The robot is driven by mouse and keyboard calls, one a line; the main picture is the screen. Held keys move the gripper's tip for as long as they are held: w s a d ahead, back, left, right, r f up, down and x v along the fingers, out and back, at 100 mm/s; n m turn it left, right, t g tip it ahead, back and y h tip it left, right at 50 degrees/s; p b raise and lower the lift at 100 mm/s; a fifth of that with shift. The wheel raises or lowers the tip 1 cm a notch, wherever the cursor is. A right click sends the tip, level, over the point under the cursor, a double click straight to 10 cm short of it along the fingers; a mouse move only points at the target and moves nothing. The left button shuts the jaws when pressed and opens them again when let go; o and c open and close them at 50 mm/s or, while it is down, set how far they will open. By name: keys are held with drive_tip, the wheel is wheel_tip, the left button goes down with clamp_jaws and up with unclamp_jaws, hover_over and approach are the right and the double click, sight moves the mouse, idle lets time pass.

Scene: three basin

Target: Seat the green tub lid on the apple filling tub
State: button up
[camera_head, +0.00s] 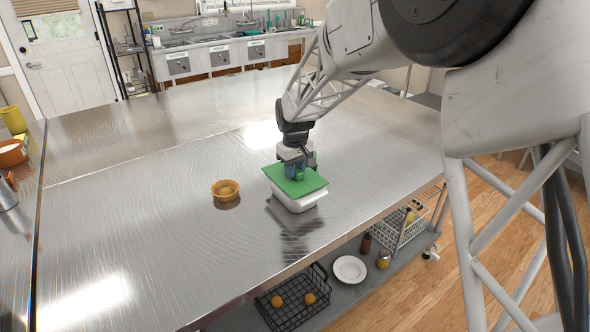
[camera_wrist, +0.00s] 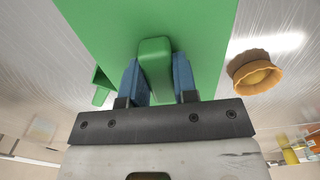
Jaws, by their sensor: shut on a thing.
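The green tub lid (camera_head: 293,183) lies over the top of a white tub (camera_head: 300,203) on the steel table. The lid looks slightly skewed to the tub, and white tub wall shows below its front edge. Whether it is fully down on the rim cannot be told. My gripper (camera_head: 296,174) is above the lid, shut on its raised green handle. In the wrist view my blue fingers (camera_wrist: 160,80) flank the handle of the green lid (camera_wrist: 210,40). The tub's contents are hidden under the lid. A small green piece shows left of the fingers in the wrist view.
An orange-brown fluted bowl (camera_head: 226,190) stands on the table left of the tub; it also shows in the wrist view (camera_wrist: 257,75). The steel table (camera_head: 130,220) is otherwise clear around it. A lower shelf holds a black wire basket (camera_head: 292,300) and a white plate (camera_head: 350,269).

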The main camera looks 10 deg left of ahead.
drive_tip(key=shift+f, duration=0.35)
drive_tip(key=o, duration=1)
drive_tip(key=shift+r, duration=1.5)
drive_tip(key=shift+r, duration=0.1)
drive_tip(key=shift+r, duration=3.8)
